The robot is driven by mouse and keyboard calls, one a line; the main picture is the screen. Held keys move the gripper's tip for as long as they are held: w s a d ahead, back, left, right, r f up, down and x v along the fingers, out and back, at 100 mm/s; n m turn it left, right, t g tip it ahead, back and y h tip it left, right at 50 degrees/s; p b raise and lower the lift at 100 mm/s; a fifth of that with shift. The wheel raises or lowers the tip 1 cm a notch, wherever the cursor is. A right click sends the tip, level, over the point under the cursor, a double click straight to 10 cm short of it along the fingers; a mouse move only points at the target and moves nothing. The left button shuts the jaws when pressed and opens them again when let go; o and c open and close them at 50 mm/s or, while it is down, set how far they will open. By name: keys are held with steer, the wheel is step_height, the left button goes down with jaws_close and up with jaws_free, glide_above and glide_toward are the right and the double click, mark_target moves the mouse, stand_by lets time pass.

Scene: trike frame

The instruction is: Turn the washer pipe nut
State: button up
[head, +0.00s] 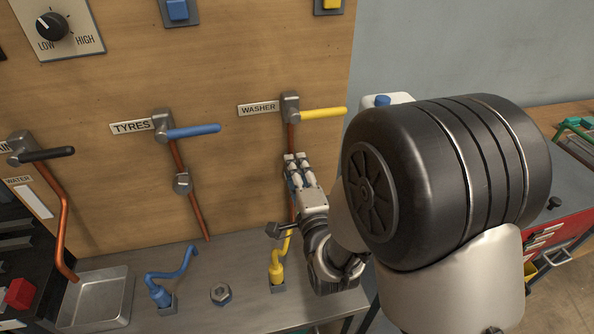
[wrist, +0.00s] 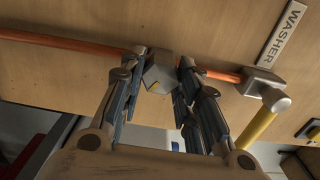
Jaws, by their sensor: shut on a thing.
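The washer pipe (head: 291,138) is a copper pipe running down the wooden panel from the valve with the yellow handle (head: 322,113), beside the WASHER label (head: 258,109). In the wrist view the pipe (wrist: 70,42) runs across the picture, with the grey metal washer pipe nut (wrist: 160,72) on it. My gripper (wrist: 161,64) has its two fingers on either side of this nut and is shut on it. In the head view my gripper (head: 298,163) covers the nut, so the nut is hidden there.
The tyres pipe has a similar nut (head: 182,182) and a blue-handled valve (head: 193,131). On the bench below are a loose nut (head: 220,294), a blue hose (head: 172,272), a yellow hose end (head: 278,268) and a metal tray (head: 100,297). The panel around the washer pipe is clear.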

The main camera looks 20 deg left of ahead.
steer(key=shift+r, duration=0.15)
steer(key=o, duration=1.1)
steer(key=shift+c, duration=0.2)
